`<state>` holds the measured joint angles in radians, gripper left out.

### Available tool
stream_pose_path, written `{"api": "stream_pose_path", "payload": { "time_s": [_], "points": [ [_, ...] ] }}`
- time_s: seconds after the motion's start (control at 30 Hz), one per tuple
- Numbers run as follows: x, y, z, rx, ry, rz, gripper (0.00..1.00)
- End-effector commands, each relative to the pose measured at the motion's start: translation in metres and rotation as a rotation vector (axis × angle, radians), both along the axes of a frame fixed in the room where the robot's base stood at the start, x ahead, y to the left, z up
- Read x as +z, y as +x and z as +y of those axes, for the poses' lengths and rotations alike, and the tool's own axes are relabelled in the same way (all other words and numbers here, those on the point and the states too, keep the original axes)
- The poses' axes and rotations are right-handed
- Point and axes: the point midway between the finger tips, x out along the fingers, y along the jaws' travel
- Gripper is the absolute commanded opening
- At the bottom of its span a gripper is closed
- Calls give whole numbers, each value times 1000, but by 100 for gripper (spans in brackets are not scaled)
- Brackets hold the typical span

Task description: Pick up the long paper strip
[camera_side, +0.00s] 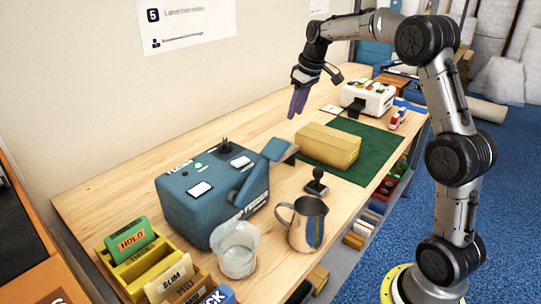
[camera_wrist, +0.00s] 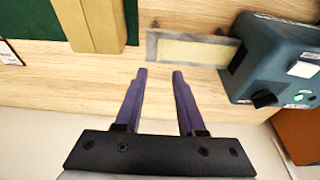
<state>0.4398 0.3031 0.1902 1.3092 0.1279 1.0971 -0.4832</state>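A long pale cream strip (camera_wrist: 192,52) lies flat on a grey metal plate (camera_wrist: 153,42) that sticks out from the blue machine (camera_wrist: 270,65). In the side view the blue machine (camera_side: 205,205) stands on the wooden bench, and I cannot make out the strip on its plate. My gripper (camera_side: 297,104) hangs above the bench near the wall, behind the brown carton. In the wrist view its two purple fingers (camera_wrist: 159,73) are apart with nothing between them. The fingertips appear just short of the strip's near edge; I cannot tell the height between them.
The closed carton (camera_side: 328,147) lies on a green mat (camera_side: 372,152), right of the machine. A black-handled stamp (camera_side: 317,183), a metal pitcher (camera_side: 308,226) and a clear beaker (camera_side: 237,252) stand in front. A white device (camera_side: 366,98) is at the far end. Bench along the wall is clear.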

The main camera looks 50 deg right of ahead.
Motion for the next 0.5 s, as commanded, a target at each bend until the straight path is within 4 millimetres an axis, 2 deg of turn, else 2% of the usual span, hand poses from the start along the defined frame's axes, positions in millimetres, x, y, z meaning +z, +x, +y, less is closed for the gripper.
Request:
{"api": "stream_pose_path", "payload": {
  "time_s": [0.03,0.2,0.5],
  "points": [
    [-11,2,1,2,3,5,39],
    [-40,11,1,1,2,2,39],
    [-61,18,0,1,1,1,39]
  ]
}}
